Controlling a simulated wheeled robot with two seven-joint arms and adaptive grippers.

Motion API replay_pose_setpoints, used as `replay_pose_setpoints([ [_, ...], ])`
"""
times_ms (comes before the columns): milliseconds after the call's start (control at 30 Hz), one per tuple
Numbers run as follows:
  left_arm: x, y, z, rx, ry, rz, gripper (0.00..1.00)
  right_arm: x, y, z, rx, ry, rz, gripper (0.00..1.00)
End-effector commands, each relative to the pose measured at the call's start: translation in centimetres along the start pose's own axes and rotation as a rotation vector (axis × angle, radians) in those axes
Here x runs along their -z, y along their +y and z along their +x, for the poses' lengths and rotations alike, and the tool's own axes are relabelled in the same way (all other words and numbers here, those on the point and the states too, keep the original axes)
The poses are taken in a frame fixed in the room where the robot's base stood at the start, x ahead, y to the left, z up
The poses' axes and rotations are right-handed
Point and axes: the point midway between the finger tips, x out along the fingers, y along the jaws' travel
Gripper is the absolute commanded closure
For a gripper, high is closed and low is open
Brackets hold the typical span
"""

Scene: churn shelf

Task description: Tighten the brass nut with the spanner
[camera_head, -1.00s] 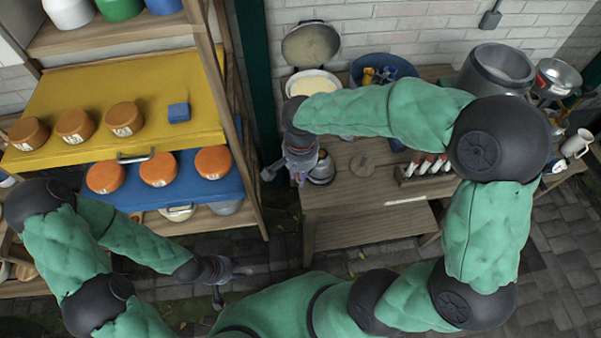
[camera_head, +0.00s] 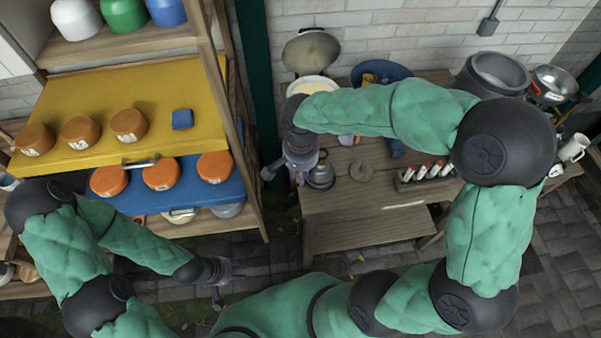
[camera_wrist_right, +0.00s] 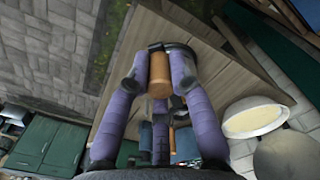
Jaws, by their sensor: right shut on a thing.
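My right gripper (camera_head: 300,168) hangs at the left edge of the wooden table. In the right wrist view its purple fingers (camera_wrist_right: 158,78) are shut on a brown cylinder (camera_wrist_right: 159,84), with a dark curved piece (camera_wrist_right: 180,48) beside it. I cannot tell whether this is the spanner's handle, as much of it is hidden. I cannot make out the brass nut in either view. My left gripper (camera_head: 217,290) hangs low over the paving, away from the table; its fingers are too small and dark to read.
The wooden table (camera_head: 345,237) holds a rack of red-and-white items (camera_head: 425,172), a blue tub (camera_head: 372,73) and a large grey pot (camera_head: 493,72). A shelf with a yellow board (camera_head: 75,102) and a blue board (camera_head: 190,168) stands at the left.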

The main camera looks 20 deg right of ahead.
Motion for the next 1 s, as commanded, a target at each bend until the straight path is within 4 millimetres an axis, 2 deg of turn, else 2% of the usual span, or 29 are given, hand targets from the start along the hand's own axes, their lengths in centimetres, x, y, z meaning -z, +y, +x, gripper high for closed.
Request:
replay_pose_setpoints([
  [700,-0.1,0.7,-1.9,0.0,0.0,0.0,0.6,0.0,-0.1,-2.6,0.002,0.001,0.0,1.0],
  [1000,-0.1,0.7,-2.0,0.0,0.0,0.0,0.6,0.0,0.0,-2.8,0.001,0.001,0.0,1.0],
])
